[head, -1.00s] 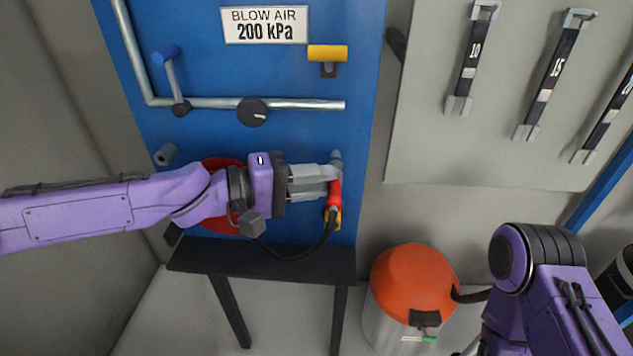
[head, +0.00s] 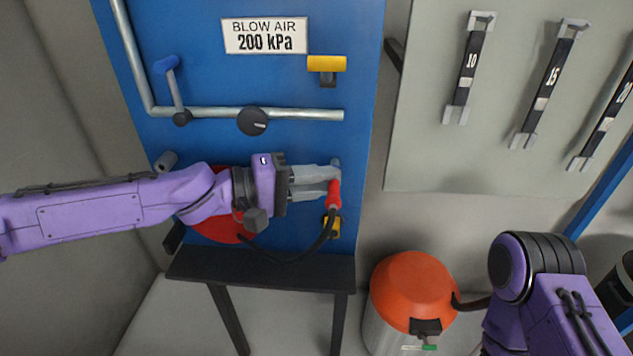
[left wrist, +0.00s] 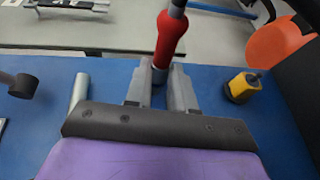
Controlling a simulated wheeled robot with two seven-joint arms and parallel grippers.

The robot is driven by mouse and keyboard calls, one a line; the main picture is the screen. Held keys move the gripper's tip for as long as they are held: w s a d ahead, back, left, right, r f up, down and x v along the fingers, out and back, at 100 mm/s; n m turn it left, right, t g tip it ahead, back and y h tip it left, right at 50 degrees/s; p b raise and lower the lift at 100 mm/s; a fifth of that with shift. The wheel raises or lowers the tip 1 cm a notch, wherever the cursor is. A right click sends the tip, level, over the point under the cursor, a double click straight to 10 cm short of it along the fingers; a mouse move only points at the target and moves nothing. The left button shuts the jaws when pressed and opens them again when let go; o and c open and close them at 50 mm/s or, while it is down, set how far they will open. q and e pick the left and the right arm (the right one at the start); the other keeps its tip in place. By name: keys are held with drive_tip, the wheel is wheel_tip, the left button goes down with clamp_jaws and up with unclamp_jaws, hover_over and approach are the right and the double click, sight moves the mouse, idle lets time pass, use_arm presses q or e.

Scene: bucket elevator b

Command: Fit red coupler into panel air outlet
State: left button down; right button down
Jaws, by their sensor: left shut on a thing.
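My left gripper (head: 335,181) is shut on the red coupler (head: 334,197), in front of the blue panel (head: 290,155). A black hose (head: 300,255) hangs from the coupler's lower end. In the left wrist view the coupler (left wrist: 171,37) stands out beyond the fingers (left wrist: 160,85), with a thin dark part between them. A yellow-and-black fitting (head: 332,226) sits on the panel just below the coupler, apart from it; it also shows in the left wrist view (left wrist: 241,87). I cannot tell which fitting is the air outlet. My right gripper is out of view.
A metal pipe (head: 210,113) with a black knob (head: 252,121) and a yellow handle (head: 327,63) are above the gripper. A red disc (head: 215,225) is partly behind my arm. A dark bench (head: 250,267) and an orange-lidded bin (head: 412,290) stand below.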

use_arm(q)
drive_tip(key=c, duration=1.1)
unclamp_jaws()
drive_tip(key=shift+o, duration=1.1)
drive_tip(key=shift+w, duration=0.15)
drive_tip(key=p+v, duration=0.2)
drive_tip(key=v, duration=0.8)
drive_tip(key=shift+a, duration=0.25)
